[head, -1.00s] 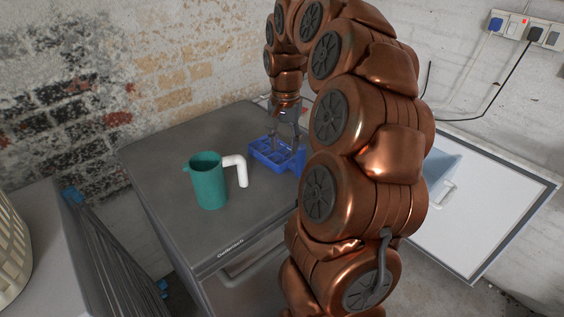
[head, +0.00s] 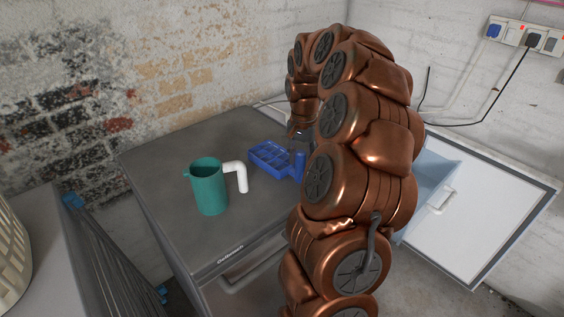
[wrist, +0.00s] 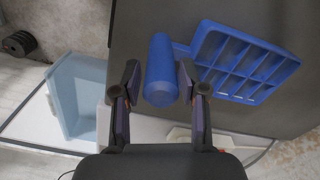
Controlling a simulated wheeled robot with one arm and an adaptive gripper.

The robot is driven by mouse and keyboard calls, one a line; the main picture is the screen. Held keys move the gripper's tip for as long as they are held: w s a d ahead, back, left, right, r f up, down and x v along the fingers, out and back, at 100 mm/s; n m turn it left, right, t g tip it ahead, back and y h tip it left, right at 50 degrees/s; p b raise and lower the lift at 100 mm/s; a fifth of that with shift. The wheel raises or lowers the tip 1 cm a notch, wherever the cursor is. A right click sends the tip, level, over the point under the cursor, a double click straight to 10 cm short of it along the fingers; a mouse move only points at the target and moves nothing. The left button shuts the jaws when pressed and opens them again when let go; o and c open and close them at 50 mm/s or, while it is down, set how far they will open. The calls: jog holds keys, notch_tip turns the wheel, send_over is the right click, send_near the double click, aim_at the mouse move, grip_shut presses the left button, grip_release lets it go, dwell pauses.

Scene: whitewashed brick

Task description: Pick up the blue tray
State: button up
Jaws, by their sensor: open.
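The blue tray (head: 268,162) lies on the dark cabinet top in the head view, behind the green mug. It has several square compartments and a blue cylinder-like handle (head: 298,165) on its right side. In the wrist view the tray (wrist: 241,62) is at the upper right, and its handle (wrist: 160,72) points down between my fingers. My gripper (wrist: 159,88) is open, one finger on each side of the handle, with no clear grip on it. In the head view my arm hides the fingertips.
A pale blue open bin (wrist: 82,95) and a white panel (head: 460,215) lie to the right. The cabinet's back left is clear.

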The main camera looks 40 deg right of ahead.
jog(key=shift+f, duration=1.5)
jog(key=shift+c, duration=0.4)
grip_shut()
